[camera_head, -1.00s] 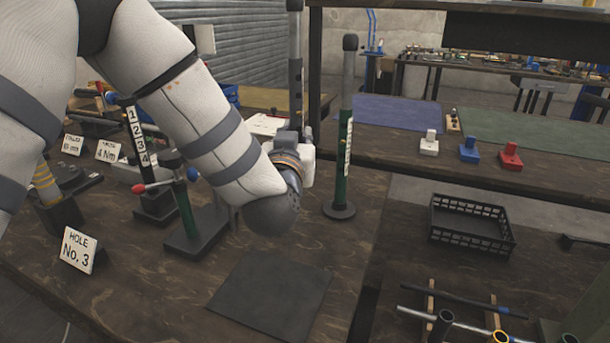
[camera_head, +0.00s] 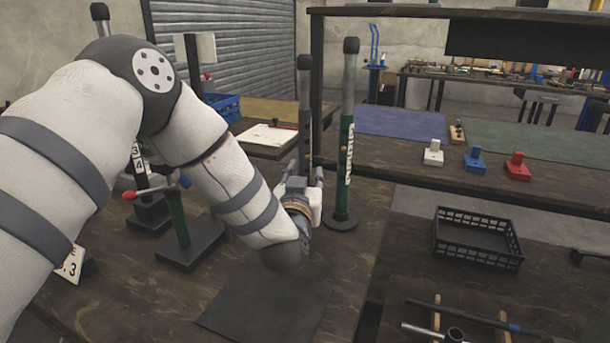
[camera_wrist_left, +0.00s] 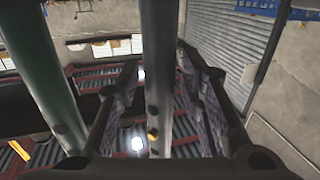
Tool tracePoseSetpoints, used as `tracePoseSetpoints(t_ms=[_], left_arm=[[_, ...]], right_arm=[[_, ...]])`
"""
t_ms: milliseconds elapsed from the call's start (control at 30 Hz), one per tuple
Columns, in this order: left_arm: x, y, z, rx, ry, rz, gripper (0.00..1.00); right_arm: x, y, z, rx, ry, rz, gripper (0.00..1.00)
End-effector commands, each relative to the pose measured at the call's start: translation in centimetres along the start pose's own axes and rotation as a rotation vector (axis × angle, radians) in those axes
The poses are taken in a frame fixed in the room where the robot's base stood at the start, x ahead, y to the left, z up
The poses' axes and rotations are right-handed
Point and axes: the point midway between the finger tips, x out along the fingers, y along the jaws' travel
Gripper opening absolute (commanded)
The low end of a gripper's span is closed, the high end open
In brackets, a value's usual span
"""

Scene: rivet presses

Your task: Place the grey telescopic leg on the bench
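The grey telescopic leg (camera_head: 305,110) stands upright with a dark cap, left of a green telescopic leg (camera_head: 346,140) on the bench (camera_head: 365,225). Its foot is hidden behind my left gripper and forearm, so contact with the bench cannot be seen. My left gripper (camera_head: 301,180) is around the grey leg's lower part. In the left wrist view the grey leg (camera_wrist_left: 160,70) passes between the fingers (camera_wrist_left: 160,100). The fingers look spread, with narrow gaps beside the tube. The green leg (camera_wrist_left: 40,70) shows at left there. My right gripper is out of view.
A dark mat (camera_head: 265,308) lies in front of my left wrist. Another green-bodied stand (camera_head: 180,222) is close to my forearm at left. A black crate (camera_head: 475,240) and rods (camera_head: 465,315) are on the right. White, blue and red blocks stand on the back bench.

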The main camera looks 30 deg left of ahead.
Motion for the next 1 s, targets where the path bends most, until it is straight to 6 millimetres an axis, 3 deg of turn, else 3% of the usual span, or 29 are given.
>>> tracePoseSetpoints(t_ms=[367, 800, 1000], left_arm=[[-0.4, 0.0, -0.4, -0.001, -0.001, 0.001, 0.39], [-9.4, 0.0, -0.5, 0.0, 0.0, 0.002, 0.39], [-11.6, 0.0, -0.4, -0.001, 0.0, 0.001, 0.39]], right_arm=[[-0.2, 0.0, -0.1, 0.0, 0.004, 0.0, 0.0], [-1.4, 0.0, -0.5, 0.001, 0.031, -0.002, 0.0], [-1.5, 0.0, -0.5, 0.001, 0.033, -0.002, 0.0]])
